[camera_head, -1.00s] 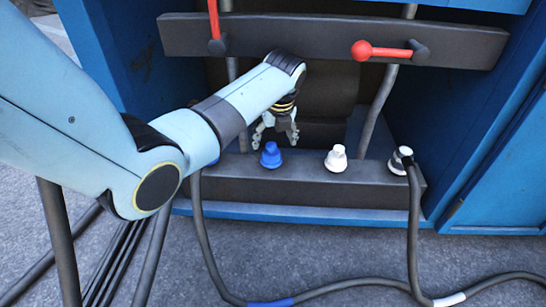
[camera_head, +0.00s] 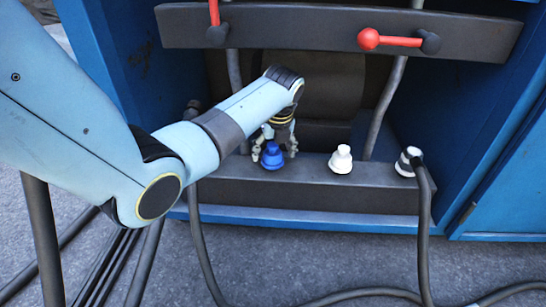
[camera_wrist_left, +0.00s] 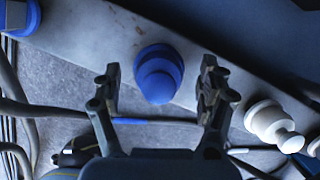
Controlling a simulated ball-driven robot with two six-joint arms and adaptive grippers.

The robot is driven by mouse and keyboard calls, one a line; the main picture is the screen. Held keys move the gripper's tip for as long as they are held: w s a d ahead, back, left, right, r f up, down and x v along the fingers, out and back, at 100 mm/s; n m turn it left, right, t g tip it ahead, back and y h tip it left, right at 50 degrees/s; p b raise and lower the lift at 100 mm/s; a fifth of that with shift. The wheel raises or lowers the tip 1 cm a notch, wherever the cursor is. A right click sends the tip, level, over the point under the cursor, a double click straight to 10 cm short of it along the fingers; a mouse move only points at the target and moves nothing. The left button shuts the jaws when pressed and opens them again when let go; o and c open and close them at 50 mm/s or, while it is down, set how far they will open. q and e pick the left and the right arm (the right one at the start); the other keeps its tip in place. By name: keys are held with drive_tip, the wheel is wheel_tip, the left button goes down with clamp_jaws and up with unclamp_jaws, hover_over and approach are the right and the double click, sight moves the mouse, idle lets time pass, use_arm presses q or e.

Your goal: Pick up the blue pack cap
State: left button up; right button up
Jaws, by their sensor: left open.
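The blue pack cap (camera_head: 272,156) sits upright on the dark ledge (camera_head: 310,195) of the blue cabinet. My left gripper (camera_head: 275,149) is open just behind and above the cap, with a fingertip showing on either side of it. In the left wrist view the blue cap (camera_wrist_left: 158,74) lies ahead of and between the open fingers (camera_wrist_left: 160,88). I cannot tell whether the fingers touch it. My right gripper is not in view.
A white cap (camera_head: 341,159) stands to the right on the same ledge. A white connector (camera_head: 407,161) with a dark cable is farther right. A dark bar (camera_head: 300,30) with red levers (camera_head: 390,41) crosses above. Cables hang to the floor.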

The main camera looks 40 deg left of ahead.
sight(273, 142)
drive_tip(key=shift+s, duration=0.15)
use_arm(q)
drive_tip(key=c, duration=1.2)
drive_tip(key=shift+w+r, duration=0.1)
